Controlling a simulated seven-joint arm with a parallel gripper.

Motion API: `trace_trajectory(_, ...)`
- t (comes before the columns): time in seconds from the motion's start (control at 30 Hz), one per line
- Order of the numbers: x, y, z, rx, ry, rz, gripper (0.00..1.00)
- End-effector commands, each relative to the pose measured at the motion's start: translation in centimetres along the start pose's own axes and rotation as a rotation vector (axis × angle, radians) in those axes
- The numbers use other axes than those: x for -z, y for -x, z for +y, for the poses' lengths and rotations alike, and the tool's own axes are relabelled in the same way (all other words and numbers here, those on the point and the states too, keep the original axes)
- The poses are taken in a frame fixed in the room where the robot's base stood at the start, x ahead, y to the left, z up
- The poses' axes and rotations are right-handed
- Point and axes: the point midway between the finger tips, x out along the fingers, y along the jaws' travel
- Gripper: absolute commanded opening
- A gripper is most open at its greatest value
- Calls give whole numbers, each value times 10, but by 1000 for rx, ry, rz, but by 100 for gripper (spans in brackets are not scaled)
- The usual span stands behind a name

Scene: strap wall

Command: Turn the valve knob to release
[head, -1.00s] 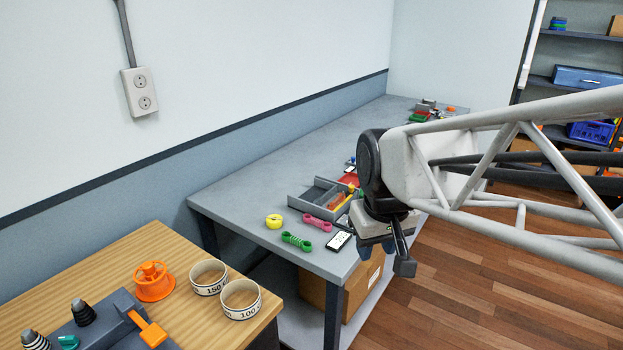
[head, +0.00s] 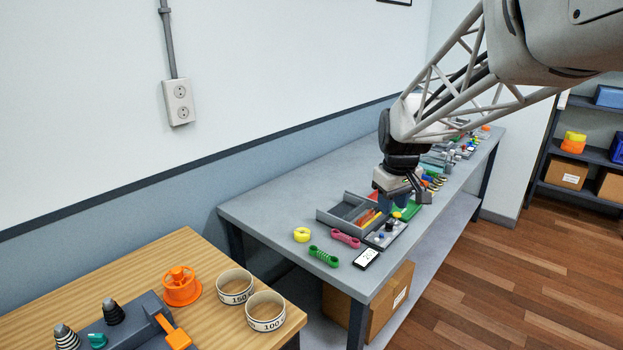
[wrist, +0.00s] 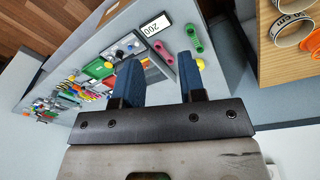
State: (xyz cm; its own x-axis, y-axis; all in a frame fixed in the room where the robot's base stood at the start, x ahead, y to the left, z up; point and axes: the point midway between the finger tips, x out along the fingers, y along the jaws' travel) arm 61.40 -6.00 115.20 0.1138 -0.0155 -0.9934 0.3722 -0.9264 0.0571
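A small teal knob (head: 97,341) sits on a dark grey block (head: 130,322) on the wooden table at the lower left of the head view. An orange spoked, wheel-like part (head: 181,287) stands behind it. I cannot tell for certain which of these is the valve knob. My gripper (head: 394,206) is over the grey bench, far to the right of both. In the wrist view its two blue fingers (wrist: 159,66) are apart with nothing held between them. The teal knob does not show in the wrist view.
An orange lever (head: 172,331) sticks out of the block. The grey bench (head: 275,205) holds a grey tray (head: 338,221), a white card (head: 366,258) and many small parts. A gap separates the tables.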

Motion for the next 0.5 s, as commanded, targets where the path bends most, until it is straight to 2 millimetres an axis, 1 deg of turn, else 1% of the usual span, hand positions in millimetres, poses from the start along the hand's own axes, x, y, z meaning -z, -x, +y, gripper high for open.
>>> trace_trajectory(0.03,10,-6,8,2,12,-5,37)
trace_trajectory(0.1,22,-12,17,5,33,-10,37)
trace_trajectory(0.37,64,-40,52,16,108,-29,37)
trace_trajectory(0.5,85,-58,72,23,147,-39,37)
